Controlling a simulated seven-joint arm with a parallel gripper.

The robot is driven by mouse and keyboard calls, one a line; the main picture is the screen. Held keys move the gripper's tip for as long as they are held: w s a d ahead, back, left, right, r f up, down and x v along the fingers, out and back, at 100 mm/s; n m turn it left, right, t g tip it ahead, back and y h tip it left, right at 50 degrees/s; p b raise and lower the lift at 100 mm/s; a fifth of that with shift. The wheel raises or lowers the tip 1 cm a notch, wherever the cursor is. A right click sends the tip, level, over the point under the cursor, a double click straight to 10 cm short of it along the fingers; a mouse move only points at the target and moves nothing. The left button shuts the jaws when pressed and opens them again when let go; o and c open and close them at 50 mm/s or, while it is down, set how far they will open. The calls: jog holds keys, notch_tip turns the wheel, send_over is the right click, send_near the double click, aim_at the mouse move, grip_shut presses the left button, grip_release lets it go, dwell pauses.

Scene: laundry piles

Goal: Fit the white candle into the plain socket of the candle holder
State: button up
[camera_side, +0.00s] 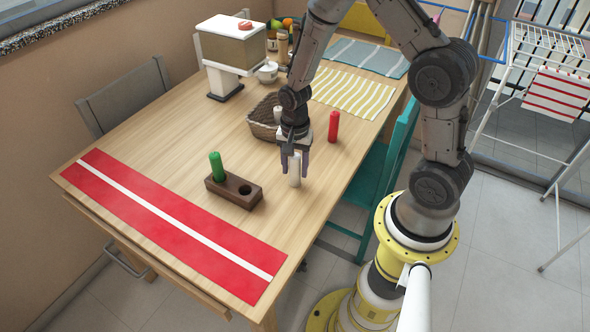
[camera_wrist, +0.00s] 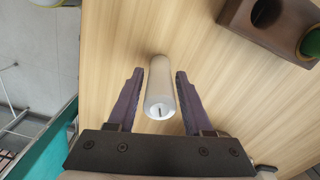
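A white candle (camera_side: 295,170) stands upright on the table, and it also shows in the wrist view (camera_wrist: 160,90). My gripper (camera_side: 294,165) is open with its two fingers on either side of this candle; in the wrist view (camera_wrist: 158,88) there are gaps between the candle and both fingers. The dark wooden candle holder (camera_side: 228,189) lies on the table to the left of the gripper. A green candle (camera_side: 216,166) stands in its left socket. Its right socket (camera_side: 245,190) is empty. Part of the holder shows at the top right of the wrist view (camera_wrist: 262,28).
A red candle (camera_side: 333,126) stands behind and to the right. A wicker basket (camera_side: 262,124) with a pale candle sits behind the gripper. A red cloth with a white stripe (camera_side: 160,215) lies along the front edge. The wood between the holder and the white candle is clear.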

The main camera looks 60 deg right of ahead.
grip_shut()
